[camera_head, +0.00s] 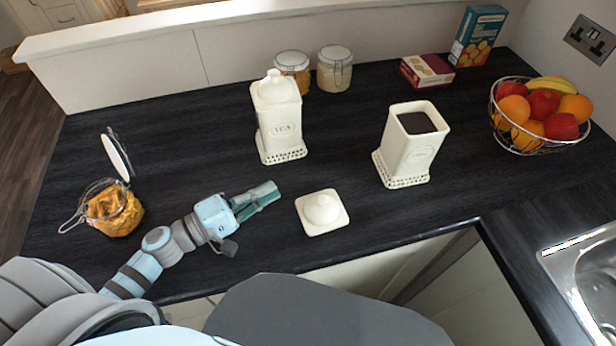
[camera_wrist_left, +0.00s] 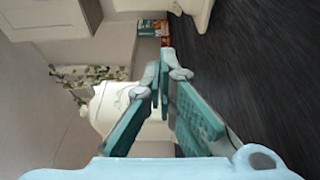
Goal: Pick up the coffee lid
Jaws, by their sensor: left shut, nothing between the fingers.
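The coffee lid (camera_head: 323,213) is a cream square lid with a round knob. It lies flat, knob up, on the dark counter near the front edge. My left gripper (camera_head: 276,191) is shut and empty, to the left of the lid and apart from it. Its fingers also show in the left wrist view (camera_wrist_left: 163,82). The open cream coffee canister (camera_head: 410,146), with dark contents, stands behind and to the right of the lid. My right gripper is not in view.
The lidded tea canister (camera_head: 279,122) stands behind my left gripper. An open jar (camera_head: 114,212) is at the left. Two jars (camera_head: 335,70), boxes (camera_head: 478,36) and a fruit basket (camera_head: 540,115) line the back and right. The sink (camera_head: 585,268) is at the lower right. The counter around the lid is clear.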

